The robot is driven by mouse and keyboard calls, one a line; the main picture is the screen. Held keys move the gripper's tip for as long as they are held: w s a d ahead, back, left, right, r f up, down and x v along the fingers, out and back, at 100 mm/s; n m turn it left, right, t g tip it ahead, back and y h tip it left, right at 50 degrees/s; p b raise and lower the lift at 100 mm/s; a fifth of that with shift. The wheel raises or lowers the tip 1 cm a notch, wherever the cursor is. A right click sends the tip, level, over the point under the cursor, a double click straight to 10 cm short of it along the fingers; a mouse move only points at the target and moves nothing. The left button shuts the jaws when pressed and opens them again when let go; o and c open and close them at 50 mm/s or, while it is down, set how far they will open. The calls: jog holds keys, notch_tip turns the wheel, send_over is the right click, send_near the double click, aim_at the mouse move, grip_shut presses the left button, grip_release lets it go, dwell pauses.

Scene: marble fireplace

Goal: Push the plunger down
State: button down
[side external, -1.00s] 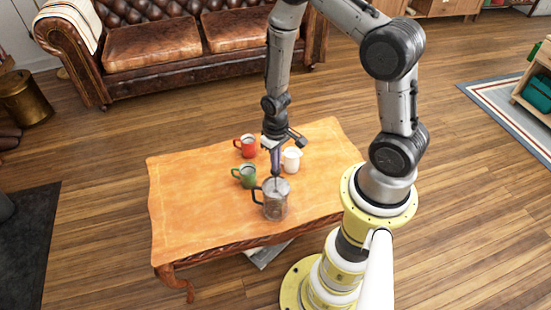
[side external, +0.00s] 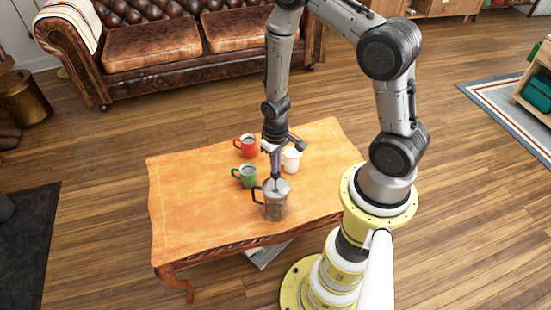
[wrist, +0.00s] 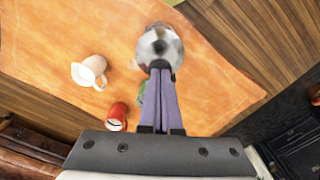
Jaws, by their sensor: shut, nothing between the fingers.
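A French press (side external: 276,205) with a clear body, grey metal lid and dark handle stands upright near the front edge of the wooden table. In the wrist view its shiny round lid (wrist: 158,42) lies just beyond my fingertips. My gripper (side external: 276,179) points straight down over the middle of the lid, its fingers shut with nothing between them. The purple fingers also show in the wrist view (wrist: 160,70). The tips are at or just above the plunger's top, which they hide. I cannot tell how deep the plunger sits.
A green mug (side external: 247,175), a red mug (side external: 247,147) and a white pitcher (side external: 291,160) stand on the table (side external: 190,215) behind the press. The left part of the table is clear. A leather sofa (side external: 190,50) stands at the back.

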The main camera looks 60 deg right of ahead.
jog(key=shift+f, duration=1.05)
dwell(0.4)
jog(key=shift+r, duration=2.55)
notch_tip(320, 180, up, 14)
